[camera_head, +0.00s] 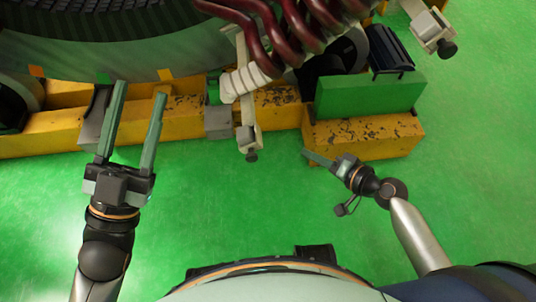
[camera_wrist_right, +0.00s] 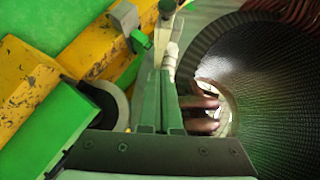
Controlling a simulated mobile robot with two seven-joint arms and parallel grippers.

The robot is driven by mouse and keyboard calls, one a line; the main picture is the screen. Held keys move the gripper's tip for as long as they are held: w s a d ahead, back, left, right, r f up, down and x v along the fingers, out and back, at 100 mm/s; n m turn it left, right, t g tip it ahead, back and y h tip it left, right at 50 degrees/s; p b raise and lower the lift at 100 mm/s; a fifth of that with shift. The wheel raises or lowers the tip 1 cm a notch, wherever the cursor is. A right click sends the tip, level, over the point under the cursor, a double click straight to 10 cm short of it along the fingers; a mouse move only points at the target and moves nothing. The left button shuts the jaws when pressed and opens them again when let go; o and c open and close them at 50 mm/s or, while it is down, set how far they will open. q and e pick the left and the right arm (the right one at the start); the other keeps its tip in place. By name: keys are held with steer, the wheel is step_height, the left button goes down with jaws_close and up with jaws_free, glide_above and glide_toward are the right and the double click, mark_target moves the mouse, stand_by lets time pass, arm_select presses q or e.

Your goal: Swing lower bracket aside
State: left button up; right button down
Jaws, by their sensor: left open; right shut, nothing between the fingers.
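A pale grey bracket (camera_head: 246,110) with a dark knob at its lower end hangs beside the maroon coils in the head view. A second grey bracket (camera_head: 428,26) with a black knob is at the upper right. I cannot tell for sure which one is the lower bracket. My right gripper (camera_head: 306,154) is shut and empty, right of and apart from the first bracket's knob. My left gripper (camera_head: 138,92) is open and empty, well left of the brackets.
Maroon coils (camera_head: 263,30) run across the top, next to the large dark stator (camera_head: 85,20). A worn yellow base (camera_head: 185,117) lies below, with a green block (camera_head: 368,96) on its right part. The green floor (camera_head: 235,215) in front is clear.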

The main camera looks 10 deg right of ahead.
steer(key=w+y+b, duration=0.1)
steer(key=w+b, duration=0.1)
steer(key=b, duration=0.2)
glide_toward(258, 136)
steer(key=w, duration=0.4)
arm_select(q)
steer(key=shift+s+d+f+m+h, duration=0.2)
steer(key=shift+s+m+h, duration=0.4)
steer(key=shift+s+h, duration=0.3)
steer(key=shift+s+d+f+m+h, duration=0.15)
steer(key=shift+s+m+h, duration=0.5)
steer(key=shift+h, duration=0.45)
arm_select(e)
steer(key=shift+m, duration=0.4)
steer(key=shift+a+f, duration=0.3)
steer(key=shift+a, duration=0.3)
steer(key=shift+a+f, duration=0.35)
steer(key=shift+a, duration=0.3)
steer(key=shift+a+f, duration=0.3)
steer(key=shift+a, duration=0.3)
